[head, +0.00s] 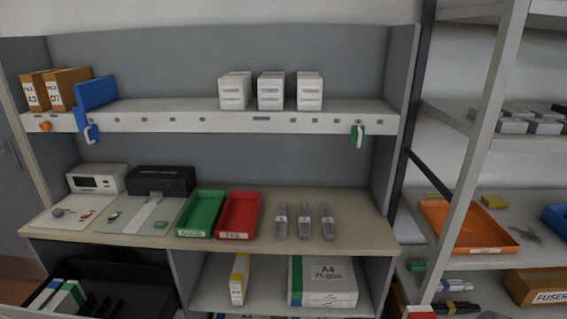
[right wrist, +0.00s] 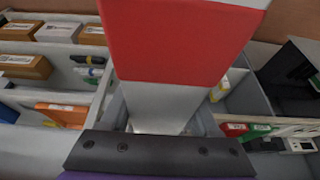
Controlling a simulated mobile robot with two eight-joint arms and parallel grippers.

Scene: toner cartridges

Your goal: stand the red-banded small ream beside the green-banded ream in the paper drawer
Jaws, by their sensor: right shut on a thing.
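The red-banded small ream (right wrist: 180,42), white with a wide red band, fills the upper middle of the right wrist view, close to the camera. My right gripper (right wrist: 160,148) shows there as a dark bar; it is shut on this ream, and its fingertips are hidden. A red and white piece of the ream (head: 421,312) shows at the head view's bottom edge. At the head view's lower left, the green-banded ream (head: 67,298) stands beside a blue-banded one (head: 45,293) in what looks like the open paper drawer (head: 110,272). My left gripper is in neither view.
A yellow-banded ream (head: 239,280) and a stack of A4 paper (head: 325,280) stand in the compartment under the bench. Green (head: 201,213) and red (head: 239,215) trays lie on the bench. A shelving rack with an orange tray (head: 465,228) stands at the right.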

